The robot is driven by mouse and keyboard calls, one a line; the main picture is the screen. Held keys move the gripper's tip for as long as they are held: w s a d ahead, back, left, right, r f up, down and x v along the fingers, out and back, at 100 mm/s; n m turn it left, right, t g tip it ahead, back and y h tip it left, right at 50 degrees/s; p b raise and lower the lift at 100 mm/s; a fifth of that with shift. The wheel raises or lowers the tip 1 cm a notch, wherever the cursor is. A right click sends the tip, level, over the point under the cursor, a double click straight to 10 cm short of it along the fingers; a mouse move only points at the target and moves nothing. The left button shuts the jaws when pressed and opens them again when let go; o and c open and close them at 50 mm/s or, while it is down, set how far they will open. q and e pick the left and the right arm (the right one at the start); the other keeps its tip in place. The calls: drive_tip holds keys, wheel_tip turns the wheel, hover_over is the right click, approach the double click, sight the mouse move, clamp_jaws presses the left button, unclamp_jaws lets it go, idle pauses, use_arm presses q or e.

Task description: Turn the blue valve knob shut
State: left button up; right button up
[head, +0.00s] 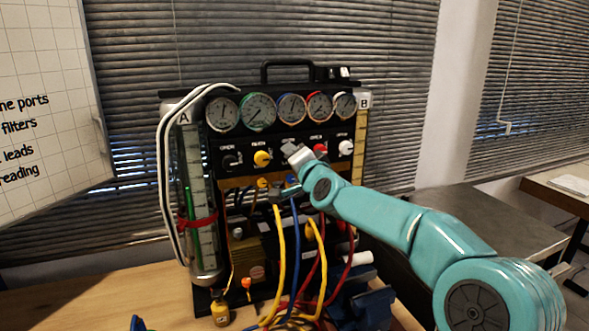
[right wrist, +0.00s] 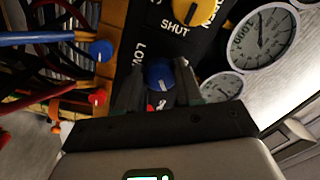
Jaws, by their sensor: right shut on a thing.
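The blue valve knob (right wrist: 160,73) shows in the right wrist view between the two fingers of my right gripper (right wrist: 158,84). The fingers are closed on its sides, and a pale pointer mark shows on it. In the head view my right gripper (head: 291,149) is at the knob row of the gauge rig (head: 240,180), between the yellow and red knobs, and hides the blue knob. My left gripper is in neither view.
A yellow knob (head: 262,158), a red knob (head: 320,151) and a white knob (head: 346,147) flank it closely. Gauges (head: 258,111) sit above. Yellow hoses (head: 280,250) and other blue and red hoses hang below. A glass cylinder (head: 200,230) stands at the left.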

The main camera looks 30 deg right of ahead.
drive_tip(key=shift+a+m+b, duration=0.1)
drive_tip(key=shift+m+b, duration=1.1)
drive_tip(key=shift+m, duration=2.7)
drive_tip(key=o, duration=1)
drive_tip(key=shift+w, duration=0.1)
drive_tip(key=shift+o, duration=0.2)
